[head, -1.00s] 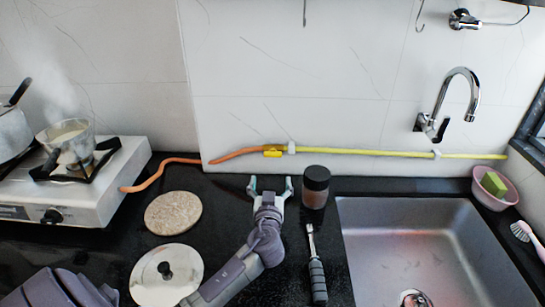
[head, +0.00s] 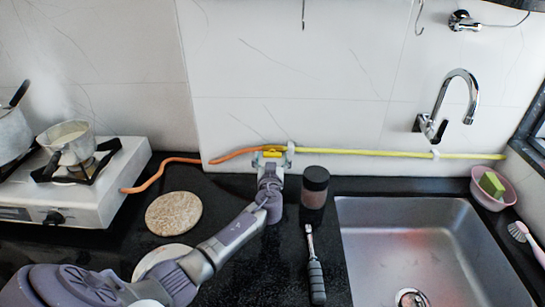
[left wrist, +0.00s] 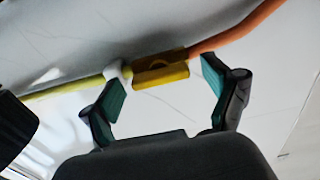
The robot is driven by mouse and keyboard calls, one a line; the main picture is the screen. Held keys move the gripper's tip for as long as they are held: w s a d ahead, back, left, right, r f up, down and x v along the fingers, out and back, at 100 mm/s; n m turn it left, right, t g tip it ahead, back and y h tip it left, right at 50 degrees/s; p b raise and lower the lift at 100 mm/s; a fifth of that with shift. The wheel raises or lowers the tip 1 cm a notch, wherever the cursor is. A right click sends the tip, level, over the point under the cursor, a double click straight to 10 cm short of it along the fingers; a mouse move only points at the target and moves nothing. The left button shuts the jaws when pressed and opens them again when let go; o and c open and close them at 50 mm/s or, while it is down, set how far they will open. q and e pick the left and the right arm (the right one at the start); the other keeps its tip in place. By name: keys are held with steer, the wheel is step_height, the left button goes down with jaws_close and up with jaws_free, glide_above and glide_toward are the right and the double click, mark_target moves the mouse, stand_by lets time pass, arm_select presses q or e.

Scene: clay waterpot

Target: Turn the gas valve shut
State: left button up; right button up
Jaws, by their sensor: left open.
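The gas valve (head: 271,153) is a small yellow handle where the orange hose meets the yellow pipe on the back wall. In the left wrist view the yellow valve (left wrist: 161,74) lies ahead, between and just beyond the fingertips. My left gripper (head: 270,160) is open, with its fingers spread to either side of the valve; it also shows in the left wrist view (left wrist: 160,88). The fingers have green inner pads and hold nothing. Whether a finger touches the valve cannot be told. My right gripper is not in view.
A dark-lidded jar (head: 315,187) stands right of my gripper, with a black-handled tool (head: 315,270) in front. The stove (head: 70,190) with pots is left, a round board (head: 173,213) nearer. The steel sink (head: 425,240) is right. A white pipe clip (head: 291,149) sits beside the valve.

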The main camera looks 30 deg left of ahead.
arm_select(q)
steer(key=c, duration=1.1)
steer(key=shift+c, duration=0.2)
